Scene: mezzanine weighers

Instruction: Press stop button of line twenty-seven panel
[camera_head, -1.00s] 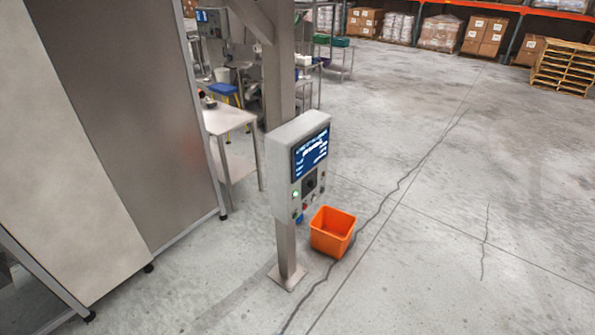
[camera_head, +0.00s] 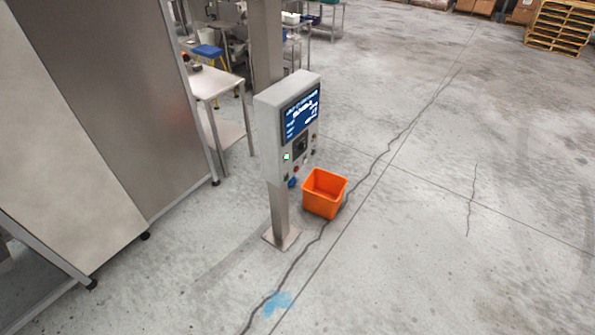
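A grey control panel (camera_head: 268,135) stands upright on a metal post near the middle of the head view. Its face is turned to the right and shows a blue screen (camera_head: 300,115) with white text too small to read. Below the screen are a dark square part (camera_head: 300,146), a lit green button (camera_head: 287,156) and several small buttons, one of them a red one (camera_head: 296,169). I cannot tell from their labels which is the stop button. Neither of my grippers is in view.
An orange bin (camera_head: 325,193) stands on the floor just right of the post (camera_head: 279,212). A tall metal cabinet (camera_head: 120,90) fills the left side, with a steel table (camera_head: 212,84) behind. A blue patch (camera_head: 277,302) marks the floor in front. The floor to the right is clear.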

